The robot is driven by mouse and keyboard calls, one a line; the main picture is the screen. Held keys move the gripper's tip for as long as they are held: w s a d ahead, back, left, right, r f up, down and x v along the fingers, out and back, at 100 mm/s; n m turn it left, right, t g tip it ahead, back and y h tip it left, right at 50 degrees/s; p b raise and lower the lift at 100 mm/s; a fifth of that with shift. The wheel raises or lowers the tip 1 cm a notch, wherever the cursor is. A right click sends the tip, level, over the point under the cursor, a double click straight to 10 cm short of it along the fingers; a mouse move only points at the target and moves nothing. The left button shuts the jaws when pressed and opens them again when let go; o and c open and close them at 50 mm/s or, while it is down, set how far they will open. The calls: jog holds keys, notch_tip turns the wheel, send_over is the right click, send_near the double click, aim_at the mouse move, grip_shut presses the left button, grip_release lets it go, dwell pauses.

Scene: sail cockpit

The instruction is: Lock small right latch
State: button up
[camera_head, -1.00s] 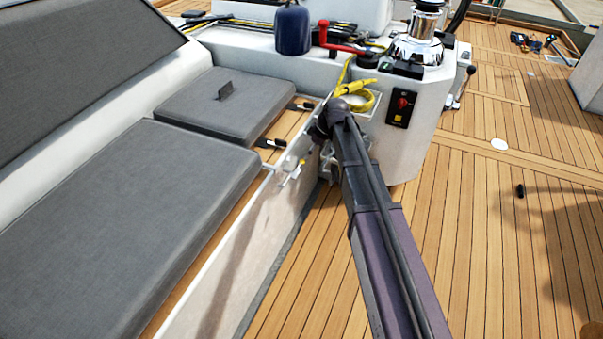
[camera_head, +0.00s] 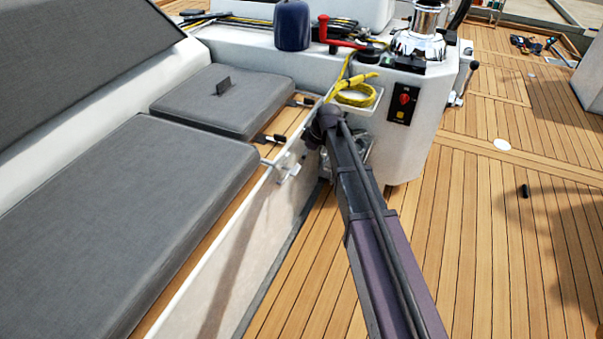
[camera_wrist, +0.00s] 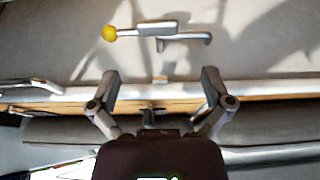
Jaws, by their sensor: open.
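Two small black latches show in the head view on the wooden strip in front of the small hatch cushion (camera_head: 212,100): a nearer one (camera_head: 270,140) and a farther one (camera_head: 300,102). I cannot tell from the picture which the task means, or whether either is locked. In the wrist view a dark latch (camera_wrist: 150,116) on the wooden strip shows between the finger bases. My gripper (camera_wrist: 161,82) is open and empty, its fingers apart across the pale bench edge. A metal lever (camera_wrist: 155,28) with a yellow ball lies on the pale surface beyond the fingertips.
A long grey seat cushion (camera_head: 130,220) lies on the bench at left. A white console (camera_head: 405,150) with a red switch and a tray of yellow rope (camera_head: 355,95) stands close to my arm. The teak deck (camera_head: 480,250) at right is largely clear.

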aim_at(296, 170)
jog(key=shift+b+x, duration=3.55)
jog(key=shift+x, duration=0.6)
jog(key=shift+f, duration=0.1)
